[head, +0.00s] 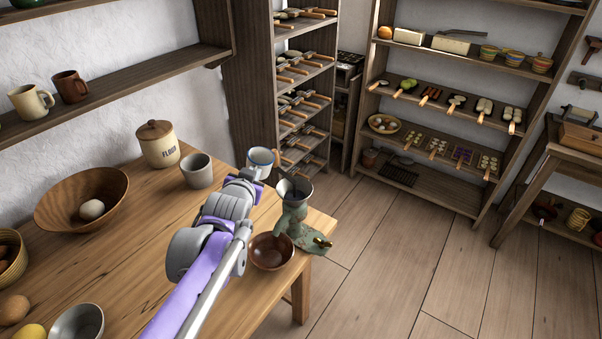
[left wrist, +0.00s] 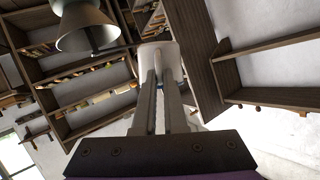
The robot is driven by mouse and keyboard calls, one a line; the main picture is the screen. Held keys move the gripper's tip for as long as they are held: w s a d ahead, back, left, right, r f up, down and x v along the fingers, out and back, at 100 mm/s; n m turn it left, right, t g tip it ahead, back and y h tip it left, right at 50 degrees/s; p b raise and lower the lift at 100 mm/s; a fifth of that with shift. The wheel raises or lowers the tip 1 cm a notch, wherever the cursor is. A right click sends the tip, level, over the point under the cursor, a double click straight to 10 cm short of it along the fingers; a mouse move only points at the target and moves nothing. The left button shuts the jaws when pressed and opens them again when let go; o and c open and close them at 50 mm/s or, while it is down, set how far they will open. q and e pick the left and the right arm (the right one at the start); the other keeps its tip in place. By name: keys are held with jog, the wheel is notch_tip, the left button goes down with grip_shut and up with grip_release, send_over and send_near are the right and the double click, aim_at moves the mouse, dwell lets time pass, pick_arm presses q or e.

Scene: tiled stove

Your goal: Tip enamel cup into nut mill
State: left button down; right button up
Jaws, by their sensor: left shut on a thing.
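The enamel cup (head: 261,164) is white with a blue rim. In the head view its mouth faces up, and its contents cannot be made out. My left gripper (head: 249,180) is shut on it, partly hidden behind my own wrist. In the left wrist view the fingers (left wrist: 162,85) close on the white cup (left wrist: 146,62), seemingly at its handle. The nut mill (head: 292,212) is greenish metal with a grey hopper, clamped at the table's right edge. The cup is just left of and behind the hopper. The hopper (left wrist: 86,30) also shows at upper left in the wrist view.
A brown bowl (head: 271,251) stands under the mill. A grey mug (head: 197,171), a flour jar (head: 157,143) and a wooden bowl (head: 72,214) stand along the back of the table (head: 120,275). Shelves stand beyond, with open floor to the right.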

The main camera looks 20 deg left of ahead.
pick_arm(q)
jog(key=a+n+p, duration=0.1)
jog(key=a+n+h+p, duration=0.1)
jog(key=p, duration=0.1)
jog(key=shift+s+a+f+h, duration=0.1)
jog(key=shift+a+f+h, duration=0.2)
jog(key=shift+f, duration=0.1)
dwell(0.4)
dwell(0.6)
